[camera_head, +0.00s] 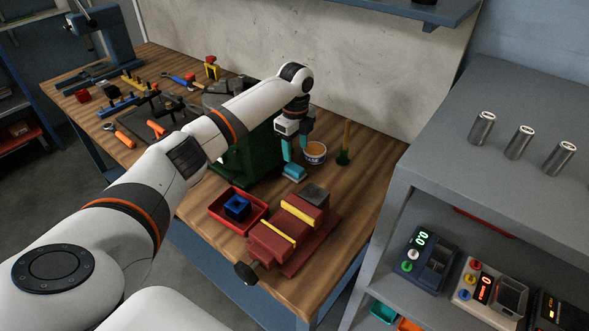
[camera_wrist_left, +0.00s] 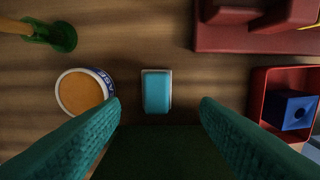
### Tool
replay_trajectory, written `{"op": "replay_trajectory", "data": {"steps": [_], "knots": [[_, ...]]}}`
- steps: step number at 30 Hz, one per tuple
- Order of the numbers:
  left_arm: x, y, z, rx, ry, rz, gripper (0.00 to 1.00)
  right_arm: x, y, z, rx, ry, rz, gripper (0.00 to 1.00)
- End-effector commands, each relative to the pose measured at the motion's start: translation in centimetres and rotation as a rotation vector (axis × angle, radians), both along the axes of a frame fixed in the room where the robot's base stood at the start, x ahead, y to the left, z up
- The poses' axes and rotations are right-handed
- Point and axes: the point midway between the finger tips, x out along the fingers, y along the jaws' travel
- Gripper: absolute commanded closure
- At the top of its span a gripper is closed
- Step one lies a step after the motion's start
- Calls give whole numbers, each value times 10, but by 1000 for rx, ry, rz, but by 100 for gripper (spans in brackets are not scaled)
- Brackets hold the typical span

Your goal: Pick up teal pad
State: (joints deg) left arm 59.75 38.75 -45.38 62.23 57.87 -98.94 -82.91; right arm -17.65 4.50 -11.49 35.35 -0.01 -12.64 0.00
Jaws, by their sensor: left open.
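The teal pad (camera_head: 294,171) lies on the wooden bench in the head view. It also shows in the left wrist view (camera_wrist_left: 157,92), as a small teal block on a pale base, lying flat. My left gripper (camera_head: 295,151) is just above the pad with its teal fingers pointing down. In the left wrist view the fingers (camera_wrist_left: 160,112) are spread wide, with the pad between and slightly beyond their tips. The gripper is open and holds nothing. My right gripper is not in view.
A round tub (camera_wrist_left: 84,92) with orange-brown contents stands close beside the pad. A green-based brush (camera_head: 343,155) stands beyond it. A red vise (camera_head: 290,232) and a red tray (camera_head: 240,222) holding a blue block (camera_head: 237,207) are nearer. A grey shelf (camera_head: 430,150) stands right.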

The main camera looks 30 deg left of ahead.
Motion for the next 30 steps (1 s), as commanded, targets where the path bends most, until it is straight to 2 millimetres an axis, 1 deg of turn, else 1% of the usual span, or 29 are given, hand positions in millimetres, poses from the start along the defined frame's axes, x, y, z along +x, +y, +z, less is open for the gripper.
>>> {"op": "replay_trajectory", "data": {"steps": [2, 5, 8, 12, 15, 18, 21, 26, 30], "knots": [[0, 0, -10, 0, 3, 1, 44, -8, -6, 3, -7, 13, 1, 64], [0, 0, -17, 1, 1, 1, 44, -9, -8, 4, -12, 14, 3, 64], [0, 1, -23, 0, 2, 2, 44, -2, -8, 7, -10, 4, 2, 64], [1, 4, -44, 0, 5, 2, 44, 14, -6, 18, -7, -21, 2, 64], [2, 4, -59, 0, 3, 3, 44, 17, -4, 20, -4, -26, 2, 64], [2, 5, -68, 1, 2, 1, 44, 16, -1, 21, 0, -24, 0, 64], [2, 5, -71, 1, 1, 1, 44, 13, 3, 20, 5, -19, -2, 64], [2, 5, -71, 1, 1, 1, 44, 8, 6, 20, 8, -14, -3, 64], [2, 5, -71, 1, 0, 1, 67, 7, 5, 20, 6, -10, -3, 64]]}}
